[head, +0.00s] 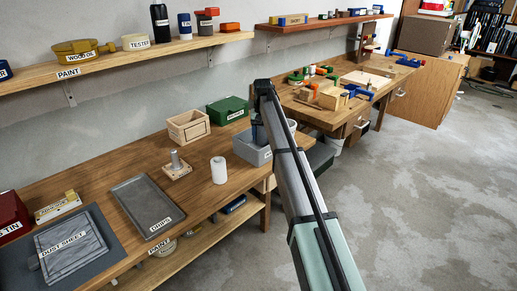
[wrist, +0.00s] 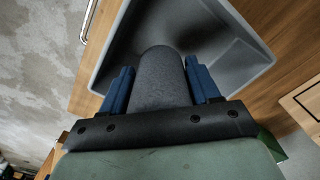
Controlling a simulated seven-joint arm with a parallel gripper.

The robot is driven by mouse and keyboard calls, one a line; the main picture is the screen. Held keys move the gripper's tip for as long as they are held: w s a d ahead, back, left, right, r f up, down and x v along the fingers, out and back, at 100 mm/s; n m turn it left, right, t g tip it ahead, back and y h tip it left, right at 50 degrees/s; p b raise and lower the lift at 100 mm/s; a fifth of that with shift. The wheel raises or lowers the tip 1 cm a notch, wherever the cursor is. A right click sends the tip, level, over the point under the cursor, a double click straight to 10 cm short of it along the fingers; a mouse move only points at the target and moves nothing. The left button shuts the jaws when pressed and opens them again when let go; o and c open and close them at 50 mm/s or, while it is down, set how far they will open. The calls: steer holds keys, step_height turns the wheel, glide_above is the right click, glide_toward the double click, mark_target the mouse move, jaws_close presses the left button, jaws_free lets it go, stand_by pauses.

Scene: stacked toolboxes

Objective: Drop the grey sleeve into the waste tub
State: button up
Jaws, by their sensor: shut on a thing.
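My gripper (wrist: 161,82) is shut on the grey sleeve (wrist: 160,75), a dark grey cylinder between its two blue fingers in the wrist view. The sleeve lies over the open grey waste tub (wrist: 274,62), whose inside shows beyond it and to its right. How high it is above the tub floor I cannot tell. In the head view the tub (head: 246,151) stands on the workbench, partly hidden by my arm. A blue finger of my gripper (head: 257,131) shows just above it; the sleeve cannot be made out there.
Left of the tub are a white cylinder (head: 219,170), a wooden base with a grey peg (head: 176,165) and an open wooden box (head: 188,127). A green box (head: 227,111) stands behind the tub. A grey drips tray (head: 147,202) lies further left.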

steer(key=shift+f, duration=0.25)
steer(key=o, duration=1.2)
steer(key=shift+o, duration=0.2)
step_height(320, 180, up, 14)
steer(key=shift+s+f, duration=0.1)
